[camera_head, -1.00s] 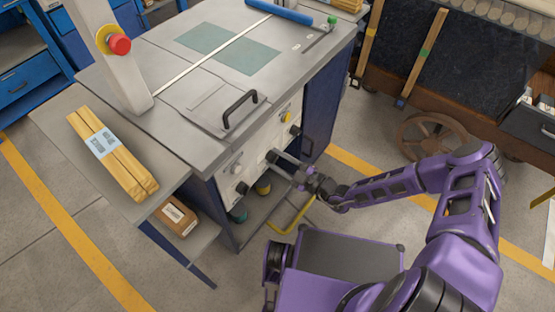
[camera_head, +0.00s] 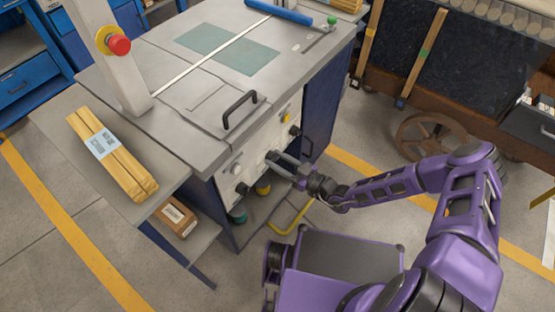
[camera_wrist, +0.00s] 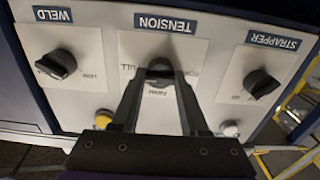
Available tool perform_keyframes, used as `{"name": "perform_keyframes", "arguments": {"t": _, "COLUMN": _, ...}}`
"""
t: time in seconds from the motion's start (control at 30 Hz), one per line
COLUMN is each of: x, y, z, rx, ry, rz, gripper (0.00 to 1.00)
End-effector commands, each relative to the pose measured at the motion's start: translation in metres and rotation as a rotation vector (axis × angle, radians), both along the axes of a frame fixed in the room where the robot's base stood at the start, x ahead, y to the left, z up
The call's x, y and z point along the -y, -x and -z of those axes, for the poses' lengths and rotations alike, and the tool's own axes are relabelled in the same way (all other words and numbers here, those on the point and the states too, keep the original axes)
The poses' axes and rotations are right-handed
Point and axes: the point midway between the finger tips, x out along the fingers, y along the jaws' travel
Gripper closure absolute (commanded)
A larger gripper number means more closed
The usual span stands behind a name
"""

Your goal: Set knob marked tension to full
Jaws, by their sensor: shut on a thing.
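The tension knob (camera_wrist: 160,66) is dark and round, in the middle of a pale panel (camera_wrist: 208,60) under a blue TENSION label (camera_wrist: 165,22) in the wrist view. FULL is printed left of it and FIRM below it. My gripper (camera_wrist: 160,78) is shut on the knob, one finger on each side. The fingers cover part of the knob, so its pointer cannot be made out. In the head view my gripper (camera_head: 279,162) reaches the cabinet's front panel (camera_head: 262,150) from the right.
The weld knob (camera_wrist: 57,64) and strapper knob (camera_wrist: 261,83) flank the held knob. A yellow button (camera_wrist: 103,118) and a white button (camera_wrist: 230,128) sit close to the fingers. A black handle (camera_head: 240,108) stands above the panel. A yellow frame (camera_head: 291,215) is on the floor below.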

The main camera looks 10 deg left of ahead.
Motion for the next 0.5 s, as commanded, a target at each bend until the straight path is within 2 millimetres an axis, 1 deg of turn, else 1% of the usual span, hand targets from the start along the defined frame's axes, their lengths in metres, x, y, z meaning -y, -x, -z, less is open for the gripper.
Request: {"name": "perform_keyframes", "arguments": {"t": 0.5, "x": 0.0004, "y": 0.0003, "z": 0.0006, "rx": -0.031, "ry": -0.011, "rz": 0.000, "gripper": 1.00}}
